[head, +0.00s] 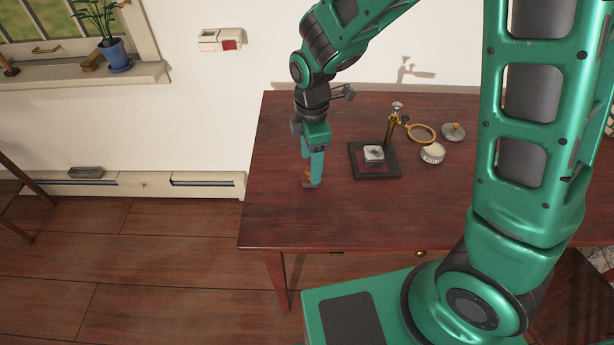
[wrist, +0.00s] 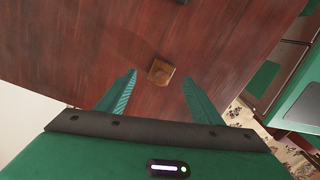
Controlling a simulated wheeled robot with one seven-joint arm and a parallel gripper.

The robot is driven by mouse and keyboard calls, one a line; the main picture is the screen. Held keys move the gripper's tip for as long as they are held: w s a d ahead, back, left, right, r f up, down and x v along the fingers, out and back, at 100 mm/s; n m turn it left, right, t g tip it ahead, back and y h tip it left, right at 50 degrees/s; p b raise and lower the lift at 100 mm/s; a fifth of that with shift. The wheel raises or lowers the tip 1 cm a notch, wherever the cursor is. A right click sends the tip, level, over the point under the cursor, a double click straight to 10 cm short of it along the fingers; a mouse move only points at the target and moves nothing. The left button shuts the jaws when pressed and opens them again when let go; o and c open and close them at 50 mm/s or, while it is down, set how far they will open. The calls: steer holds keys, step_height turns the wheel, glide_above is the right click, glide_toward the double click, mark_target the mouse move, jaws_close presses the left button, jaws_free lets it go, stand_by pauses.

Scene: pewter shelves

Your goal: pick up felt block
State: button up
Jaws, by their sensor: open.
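The felt block (wrist: 161,72) is a small brown block on the dark red wooden table (head: 275,215). In the wrist view it lies between the lines of my two fingers, about level with the fingertips, with a gap on each side. In the head view the felt block (head: 307,182) shows only in part, brown with a bluish lower edge, behind and beside the fingers. My gripper (head: 312,168) points down over it at the table's left side. My gripper (wrist: 159,80) is open and empty in the wrist view.
To the right stand a black-framed stand (head: 375,174) holding a pale block, a brass magnifier (head: 420,134), a round white item (head: 432,154) and a grey lidded piece (head: 453,132). The table's left edge is close to my gripper. The front of the table is clear.

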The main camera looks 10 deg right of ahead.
steer(key=shift+f, duration=2)
steer(key=shift+c, duration=0.7)
steer(key=c, duration=1)
steer(key=shift+r, duration=0.1)
steer(key=shift+r, duration=0.5)
steer(key=r, duration=0.2)
steer(key=s+a+r, duration=0.1)
steer(key=r, duration=0.1)
steer(key=s+a+r, duration=0.4)
steer(key=s+a, duration=0.1)
steer(key=s+a+r, duration=0.2)
steer(key=shift+s+a, duration=0.15)
